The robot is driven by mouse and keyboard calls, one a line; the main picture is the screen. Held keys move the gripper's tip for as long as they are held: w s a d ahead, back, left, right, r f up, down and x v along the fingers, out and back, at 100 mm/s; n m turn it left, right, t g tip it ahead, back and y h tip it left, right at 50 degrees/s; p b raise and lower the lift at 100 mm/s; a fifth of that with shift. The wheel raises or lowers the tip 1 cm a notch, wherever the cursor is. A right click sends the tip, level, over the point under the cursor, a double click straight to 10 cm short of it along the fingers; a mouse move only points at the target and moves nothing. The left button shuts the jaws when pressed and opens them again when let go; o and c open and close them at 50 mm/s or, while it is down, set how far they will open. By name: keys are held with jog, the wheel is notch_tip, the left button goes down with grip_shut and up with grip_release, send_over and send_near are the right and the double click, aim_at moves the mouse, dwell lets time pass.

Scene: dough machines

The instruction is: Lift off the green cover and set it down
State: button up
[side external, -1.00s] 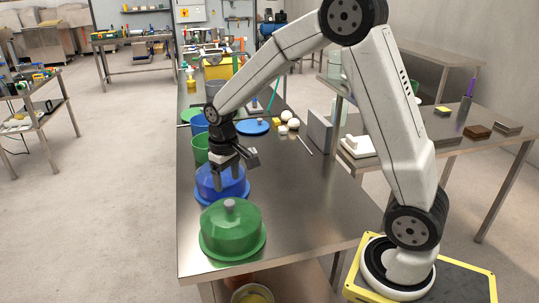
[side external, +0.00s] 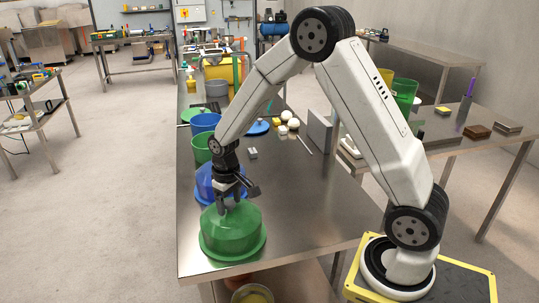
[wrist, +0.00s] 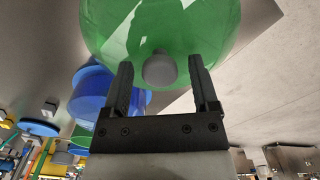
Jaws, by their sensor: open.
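The green cover (side external: 232,230) is a domed lid on a green base at the near end of the steel table. Its grey knob (wrist: 159,69) shows in the wrist view, where the cover (wrist: 108,28) fills the top. My gripper (side external: 230,203) is directly over the cover, pointing down. It is open, with one finger on each side of the knob in the wrist view (wrist: 160,62). Neither finger visibly touches the knob. In the side view the gripper hides the knob.
A blue covered container (side external: 204,184) stands right behind the green one, partly hidden by my gripper. Green and blue tubs (side external: 203,123) are farther back. Small yellow and white pieces (side external: 288,122) lie near a grey upright panel (side external: 319,132). The table's right front (side external: 300,215) is clear.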

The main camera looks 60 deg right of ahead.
dwell(0.6)
grip_shut()
jog(key=shift+r, duration=0.1)
jog(key=shift+r, duration=0.1)
jog(key=shift+r, duration=3.3)
